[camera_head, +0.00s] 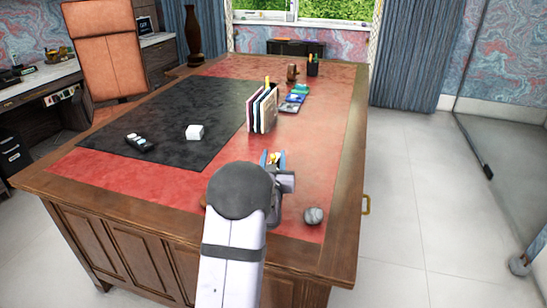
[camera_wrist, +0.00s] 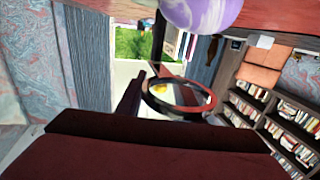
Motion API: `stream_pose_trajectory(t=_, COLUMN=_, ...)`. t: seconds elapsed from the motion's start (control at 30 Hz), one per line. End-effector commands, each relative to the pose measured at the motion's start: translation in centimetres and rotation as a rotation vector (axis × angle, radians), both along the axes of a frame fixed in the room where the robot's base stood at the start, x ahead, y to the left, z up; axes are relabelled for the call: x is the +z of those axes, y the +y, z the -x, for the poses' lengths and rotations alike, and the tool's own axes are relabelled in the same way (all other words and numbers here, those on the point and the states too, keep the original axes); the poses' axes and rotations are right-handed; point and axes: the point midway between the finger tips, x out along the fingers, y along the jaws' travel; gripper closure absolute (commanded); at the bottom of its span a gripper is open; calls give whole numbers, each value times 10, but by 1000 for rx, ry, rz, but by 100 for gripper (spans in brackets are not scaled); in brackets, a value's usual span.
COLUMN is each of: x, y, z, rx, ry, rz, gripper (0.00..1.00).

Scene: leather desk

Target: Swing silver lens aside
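A round lens (camera_wrist: 181,93) in a dark ring shows near the middle of the wrist view, with a dark bar beside it on the left. Its silver colour is not clear there. I cannot pick the lens out in the head view, where my arm covers part of the desk's near end.
A marbled ball (camera_head: 313,216) sits on the desk right of my arm. Beyond my gripper stands an upright file holder (camera_head: 263,110). The red strip (camera_head: 335,150) on the right is mostly clear.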

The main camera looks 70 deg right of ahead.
Motion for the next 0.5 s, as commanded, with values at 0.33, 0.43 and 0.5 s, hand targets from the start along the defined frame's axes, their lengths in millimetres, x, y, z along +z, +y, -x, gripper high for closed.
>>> stream_pose_trajectory(t=0.33, x=0, y=0, z=0, rx=0, ry=0, rz=1, gripper=100)
stream_pose_trajectory(t=0.43, x=0, y=0, z=0, rx=-1, ry=0, rz=1, gripper=100)
stream_pose_trajectory(t=0.5, x=0, y=0, z=0, rx=-2, ry=0, rz=1, gripper=100)
